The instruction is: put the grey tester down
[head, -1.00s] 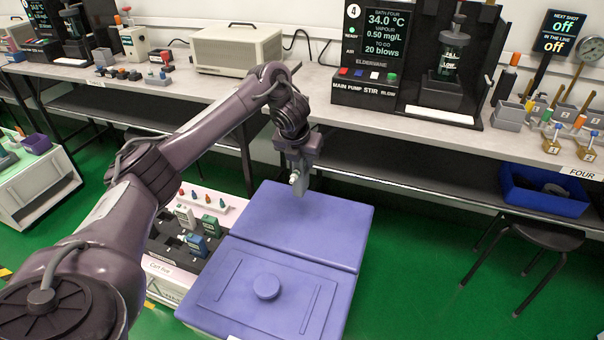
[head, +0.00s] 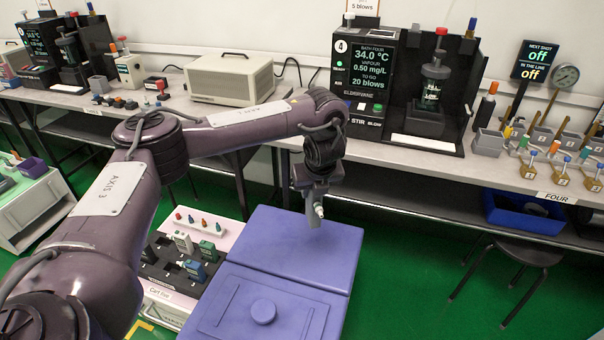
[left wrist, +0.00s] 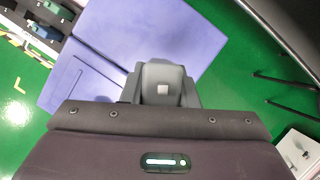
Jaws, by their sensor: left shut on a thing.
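My left gripper (head: 316,212) hangs from the arm in mid-air, pointing down, in front of the bench. It is shut on the grey tester (head: 313,220), of which a small part with a pale tip shows in the head view. In the left wrist view the grey tester (left wrist: 163,84) sits between the dark fingers, with a small pale square on it. Its lower end is hidden there. It touches no surface that I can see. My right gripper is in neither view.
A low cart at left carries a black tray (head: 166,262) with a green tester (head: 208,251), a blue tester (head: 194,270) and a pale one (head: 183,242). Behind, the bench (head: 440,153) holds a black bath unit (head: 372,75) and a beige box (head: 229,80). A stool (head: 527,252) stands at right.

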